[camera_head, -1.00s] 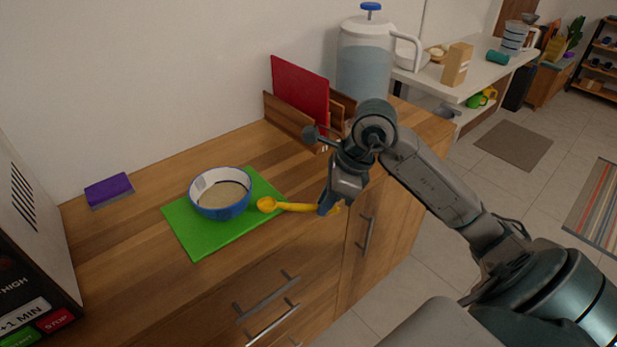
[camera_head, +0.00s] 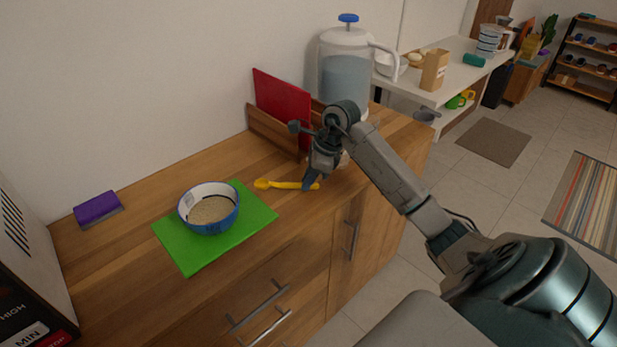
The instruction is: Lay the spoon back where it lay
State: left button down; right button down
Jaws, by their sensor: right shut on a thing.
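The yellow spoon (camera_head: 283,185) is near the right part of the wooden counter, to the right of the green mat. My right gripper (camera_head: 308,184) is shut on its handle end, and the bowl of the spoon points left. The spoon is low over the counter; I cannot tell whether it touches the wood. A blue bowl (camera_head: 222,219) with pale grainy contents stands on the green mat (camera_head: 186,258). My left gripper is not in view.
A red board (camera_head: 281,103) stands in a wooden rack (camera_head: 270,133) behind my right gripper. A large lidded water jug (camera_head: 343,75) stands beyond it. A purple sponge (camera_head: 98,208) lies at the left. Bare wood lies between mat and rack.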

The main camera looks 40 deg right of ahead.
jog(key=shift+f, duration=0.3)
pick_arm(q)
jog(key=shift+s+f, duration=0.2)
pick_arm(e)
jog(key=shift+f, duration=0.15)
jog(key=c, duration=1.4)
grip_release()
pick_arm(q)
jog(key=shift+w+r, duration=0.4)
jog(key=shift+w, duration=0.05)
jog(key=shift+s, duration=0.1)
